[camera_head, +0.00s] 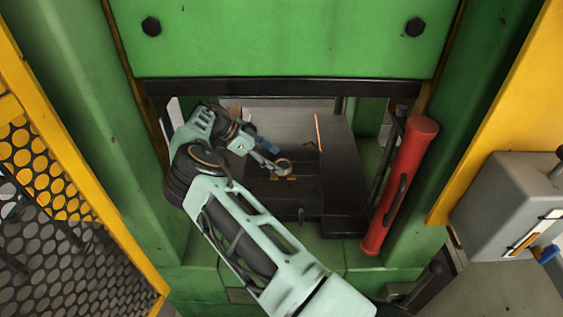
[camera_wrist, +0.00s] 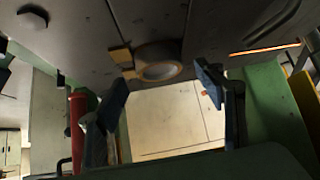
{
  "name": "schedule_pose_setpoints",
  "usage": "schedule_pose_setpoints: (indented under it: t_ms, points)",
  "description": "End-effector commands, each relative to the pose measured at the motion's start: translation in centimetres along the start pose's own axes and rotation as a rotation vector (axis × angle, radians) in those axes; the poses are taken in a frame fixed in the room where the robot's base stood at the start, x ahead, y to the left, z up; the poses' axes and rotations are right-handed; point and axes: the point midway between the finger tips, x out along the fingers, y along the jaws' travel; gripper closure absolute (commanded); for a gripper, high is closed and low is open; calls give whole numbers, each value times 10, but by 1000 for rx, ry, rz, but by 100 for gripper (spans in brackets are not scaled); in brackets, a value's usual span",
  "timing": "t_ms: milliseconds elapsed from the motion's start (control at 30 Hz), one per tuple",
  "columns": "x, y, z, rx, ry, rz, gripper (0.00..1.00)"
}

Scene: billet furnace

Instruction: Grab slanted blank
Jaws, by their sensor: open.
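A pale metal ring-shaped piece (camera_head: 284,163), which looks like the blank, sits tilted at the dark press block (camera_head: 340,185) in the head view. In the wrist view the ring (camera_wrist: 139,57) is at top centre, with small brass-coloured pieces (camera_wrist: 121,55) beside it. My gripper (camera_head: 267,154) is close to the ring in the head view. In the wrist view its two blue fingers are spread, and the gap between them (camera_wrist: 162,82) is empty, with the ring just beyond the fingertips. I cannot tell whether a finger touches it.
A glowing orange strip (camera_head: 317,132) runs along the dark block, and also shows in the wrist view (camera_wrist: 265,50). Green press walls (camera_head: 125,130) enclose the opening. A red cylinder (camera_head: 400,185) stands right. A yellow mesh guard (camera_head: 55,190) is left and a grey box (camera_head: 500,205) right.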

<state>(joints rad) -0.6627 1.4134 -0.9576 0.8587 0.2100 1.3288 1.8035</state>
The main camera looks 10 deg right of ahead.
Motion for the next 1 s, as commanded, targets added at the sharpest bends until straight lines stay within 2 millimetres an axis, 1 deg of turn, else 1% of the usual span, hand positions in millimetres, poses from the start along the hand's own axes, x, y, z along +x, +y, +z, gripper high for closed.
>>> schedule_pose_setpoints:
  t_ms: [100, 267, 800, 1000]
  points:
    - [4, 0, 0, 0, 0, -1, 37]
    - [4, 0, 0, 0, 0, -1, 37]
    - [4, 0, 0, -1, 0, -1, 95]
    - [3, 0, -1, 0, 1, -2, 95]
